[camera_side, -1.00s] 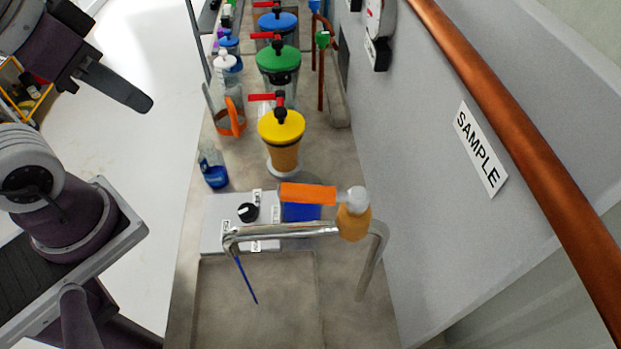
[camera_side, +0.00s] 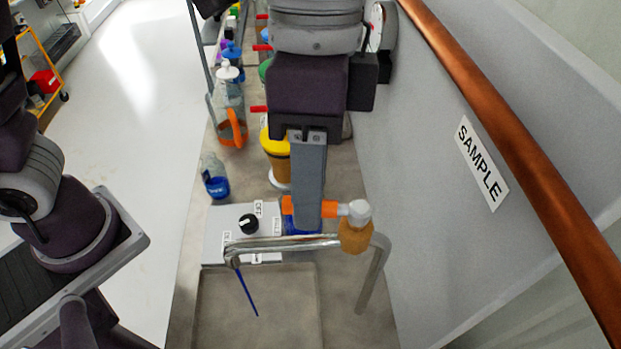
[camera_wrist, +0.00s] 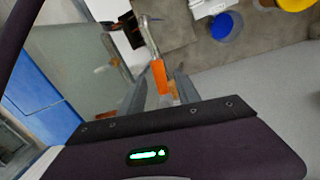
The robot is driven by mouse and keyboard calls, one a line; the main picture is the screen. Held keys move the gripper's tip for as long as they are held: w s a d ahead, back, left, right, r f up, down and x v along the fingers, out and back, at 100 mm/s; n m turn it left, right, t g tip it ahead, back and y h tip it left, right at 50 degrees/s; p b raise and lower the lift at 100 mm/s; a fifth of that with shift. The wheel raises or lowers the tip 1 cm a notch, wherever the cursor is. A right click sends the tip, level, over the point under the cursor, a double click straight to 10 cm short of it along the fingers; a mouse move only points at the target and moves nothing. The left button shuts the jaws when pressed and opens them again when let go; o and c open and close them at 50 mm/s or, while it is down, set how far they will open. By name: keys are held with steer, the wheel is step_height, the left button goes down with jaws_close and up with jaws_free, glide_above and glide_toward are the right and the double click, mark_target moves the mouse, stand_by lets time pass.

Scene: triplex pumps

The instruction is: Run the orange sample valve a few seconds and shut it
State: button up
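The orange sample valve handle (camera_side: 329,209) lies sideways, pointing left from the valve body (camera_side: 356,232) on the bent metal pipe (camera_side: 290,243). In the wrist view the orange handle (camera_wrist: 159,78) sits between my two fingers. My gripper (camera_side: 306,222) points down over the handle, and one finger hides its middle in the side view. The fingers look apart, with small gaps beside the handle; contact is not clear. A thin blue line (camera_side: 248,290) slants down from the pipe's left end. I cannot tell whether it is liquid.
A grey box with a black knob (camera_side: 249,223) stands behind the pipe. The wall with the SAMPLE label (camera_side: 481,164) is close on the right. A shallow tray (camera_side: 210,310) lies in front.

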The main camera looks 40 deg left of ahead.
steer(key=shift+f, duration=0.3)
jaws_close()
stand_by(1.2)
